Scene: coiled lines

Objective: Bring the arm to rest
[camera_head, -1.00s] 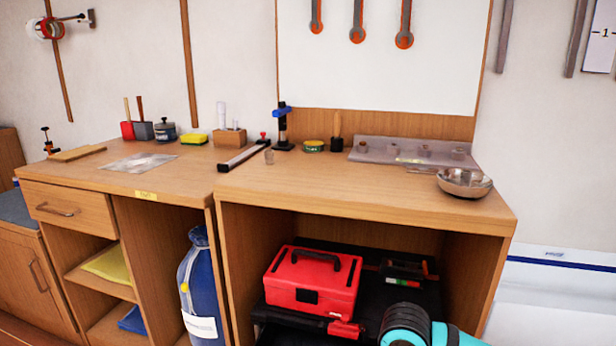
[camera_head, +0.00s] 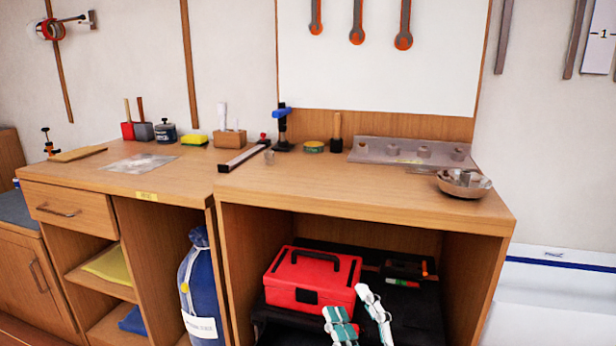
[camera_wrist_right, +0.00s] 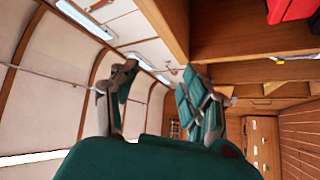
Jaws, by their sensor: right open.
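My right gripper (camera_head: 350,300) is low in the head view, in front of the open shelf bay of the right-hand workbench. Its two teal and white fingers stand apart, pointing up, with nothing seen between them. The right wrist view also shows the spread fingers (camera_wrist_right: 157,75), empty, with a wooden panel (camera_wrist_right: 165,25) close above the right one. In the head view, the fingers overlap the lower right edge of the red toolbox (camera_head: 312,282); I cannot tell whether they touch. My left gripper is not in view.
The wooden workbench top (camera_head: 350,192) is above the gripper. A metal bowl (camera_head: 464,190) sits near its right edge, and a grey holder (camera_head: 385,155) lies at the back. A blue bag (camera_head: 202,285) stands in the left bay. The bench top's front middle is clear.

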